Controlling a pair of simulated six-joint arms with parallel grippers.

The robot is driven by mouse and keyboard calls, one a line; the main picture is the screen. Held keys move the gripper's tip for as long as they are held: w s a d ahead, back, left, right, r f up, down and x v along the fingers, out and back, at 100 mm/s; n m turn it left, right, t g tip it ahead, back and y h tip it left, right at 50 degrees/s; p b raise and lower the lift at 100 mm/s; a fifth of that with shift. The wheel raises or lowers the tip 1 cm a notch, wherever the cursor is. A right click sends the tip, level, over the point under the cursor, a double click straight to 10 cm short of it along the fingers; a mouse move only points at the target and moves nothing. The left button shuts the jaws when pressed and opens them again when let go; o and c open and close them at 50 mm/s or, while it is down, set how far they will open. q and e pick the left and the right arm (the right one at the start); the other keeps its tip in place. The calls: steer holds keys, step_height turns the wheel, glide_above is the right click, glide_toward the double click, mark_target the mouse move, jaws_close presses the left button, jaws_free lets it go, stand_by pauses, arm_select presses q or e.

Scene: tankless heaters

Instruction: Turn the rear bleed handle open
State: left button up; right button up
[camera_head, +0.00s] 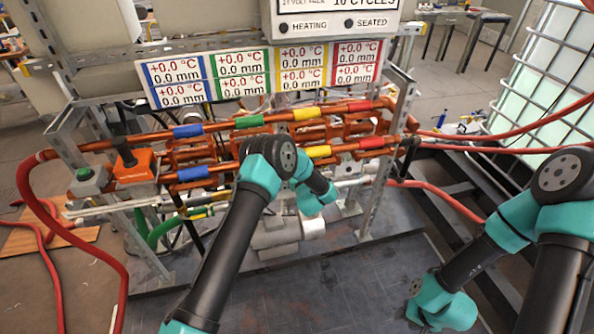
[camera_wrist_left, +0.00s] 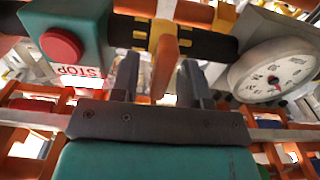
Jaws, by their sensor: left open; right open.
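In the left wrist view an orange handle (camera_wrist_left: 164,66) hangs from a yellow collar (camera_wrist_left: 163,33) on a dark pipe. My left gripper (camera_wrist_left: 157,74) is open, with one finger on each side of this handle; I cannot tell whether either touches it. I cannot tell from this view alone whether it is the rear bleed handle. In the head view my left arm reaches into the middle of the pipe rig and its fingers are hidden. My right gripper (camera_head: 441,308) is low at the right front, away from the rig, and its fingers hardly show.
A teal stop box (camera_wrist_left: 66,43) with a red button is left of the handle, and a round gauge (camera_wrist_left: 277,75) is right of it. Orange pipes (camera_head: 200,150) with coloured bands cross the rig below label cards (camera_head: 240,75). Red hoses (camera_head: 440,200) run at both sides.

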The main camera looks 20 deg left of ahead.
arm_select(q)
steer(key=shift+c, duration=0.4)
jaws_close()
